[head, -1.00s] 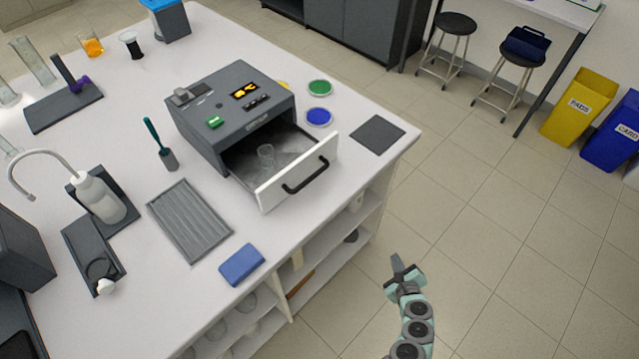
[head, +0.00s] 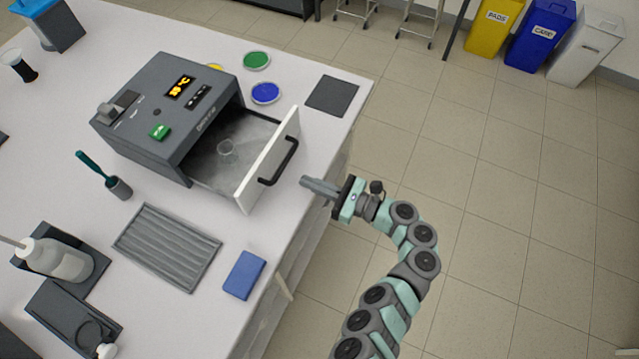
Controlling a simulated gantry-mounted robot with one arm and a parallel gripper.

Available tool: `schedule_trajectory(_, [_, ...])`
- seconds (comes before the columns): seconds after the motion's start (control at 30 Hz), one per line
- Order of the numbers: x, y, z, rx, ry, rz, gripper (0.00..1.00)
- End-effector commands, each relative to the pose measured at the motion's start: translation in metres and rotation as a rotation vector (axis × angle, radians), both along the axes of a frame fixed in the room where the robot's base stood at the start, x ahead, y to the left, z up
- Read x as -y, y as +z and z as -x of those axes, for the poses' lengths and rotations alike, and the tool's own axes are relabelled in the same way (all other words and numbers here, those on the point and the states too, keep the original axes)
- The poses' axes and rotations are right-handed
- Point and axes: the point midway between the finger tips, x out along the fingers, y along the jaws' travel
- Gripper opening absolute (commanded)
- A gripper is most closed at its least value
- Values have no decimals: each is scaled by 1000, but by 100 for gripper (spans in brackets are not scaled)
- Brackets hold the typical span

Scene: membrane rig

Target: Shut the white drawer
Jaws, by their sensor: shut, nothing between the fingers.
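The white drawer (head: 262,182) stands pulled out of the dark grey machine (head: 160,120). My gripper (head: 306,184) is shut and empty. In the picture it is just to the right of the handle, pointing left toward the drawer front, with a small gap between. Whether it is level with the handle is hard to tell.
A ribbed grey tray (head: 167,246) and a blue block (head: 244,275) lie on the white bench left of my arm. A green dish (head: 257,60), a blue dish (head: 265,93) and a dark square mat (head: 332,94) lie behind the drawer.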

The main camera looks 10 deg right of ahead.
Motion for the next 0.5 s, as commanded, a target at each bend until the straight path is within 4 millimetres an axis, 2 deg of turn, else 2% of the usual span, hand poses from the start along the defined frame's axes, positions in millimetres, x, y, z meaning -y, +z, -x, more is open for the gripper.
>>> schedule_trajectory(0.03, [-11, 0, -7, 1, 3, -1, 0])
schedule_trajectory(0.2, [-38, 0, -28, 1, 3, 1, 0])
schedule_trajectory(0.5, [-64, -1, -49, -1, 0, -1, 0])
